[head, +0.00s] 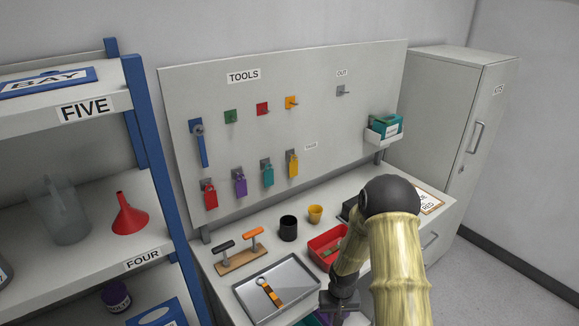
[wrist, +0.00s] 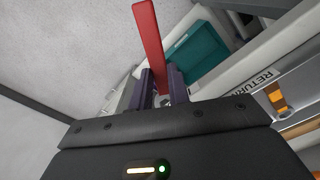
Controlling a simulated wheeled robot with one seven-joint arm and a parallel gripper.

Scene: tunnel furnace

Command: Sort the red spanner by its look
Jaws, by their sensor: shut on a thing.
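In the wrist view, my gripper (wrist: 161,85) is shut on the red spanner (wrist: 149,40), a flat red bar sticking out beyond the fingertips. In the head view, my gripper (head: 339,301) is low at the front of the bench, and I cannot make out the spanner there. The tool board (head: 300,70) has green (head: 231,117), red (head: 262,109) and orange (head: 291,103) hook plates with no tool on them. A blue spanner (head: 202,148) hangs on the blue plate at the left.
A grey tray (head: 246,296) with an orange-handled spanner (head: 268,292) lies at the bench front. Beside it are a handled rack (head: 240,262), black cup (head: 288,228), yellow cup (head: 315,213) and red bin (head: 325,240). Blue-posted shelves (head: 150,150) stand left, a cabinet (head: 450,120) right.

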